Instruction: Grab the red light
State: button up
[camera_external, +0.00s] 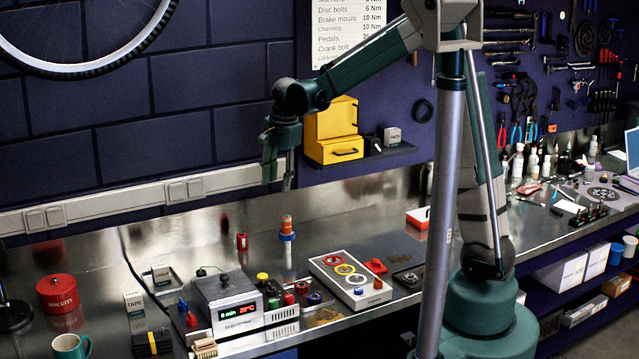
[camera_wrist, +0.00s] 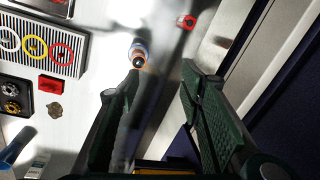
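Two small red things could be the red light, and I cannot tell which it is. One is an upright red cylinder (camera_external: 241,241) at the back of the bench, and a small red round thing (camera_wrist: 187,21) near the top of the wrist view looks like the same one. The other is a red block (camera_external: 376,266) right of the ringed panel, which also shows at left in the wrist view (camera_wrist: 50,84). My gripper (camera_external: 279,178) hangs high above the bench. Its fingers are apart in the wrist view (camera_wrist: 160,72), with nothing between them.
An orange-topped post with a blue collar (camera_external: 287,228) stands below my gripper. In front are the ringed panel (camera_external: 350,280) and a grey box with a display (camera_external: 226,300). A yellow cabinet (camera_external: 333,130) is on the wall close to my gripper. A red biscuit tin (camera_external: 57,293) is at left.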

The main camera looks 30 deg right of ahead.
aim_at(242, 235)
jog(key=w+a+f+m, duration=0.1)
jog(key=w+a+f, duration=0.1)
jog(key=a+f, duration=0.1)
jog(key=w+a+f+m+g, duration=0.1)
jog(key=w+a+f+m, duration=0.1)
jog(key=f, duration=0.4)
jog(key=w+a+f+m, duration=0.2)
jog(key=w+a+f, duration=0.2)
jog(key=a+f, duration=0.1)
jog(key=shift+a+f+g, duration=0.1)
jog(key=shift+a+g, duration=0.2)
jog(key=shift+g, duration=0.1)
jog(key=shift+f, duration=1.25)
jog(key=shift+f, duration=2.65)
jog(key=shift+c, duration=0.5)
jog(key=c, duration=0.9)
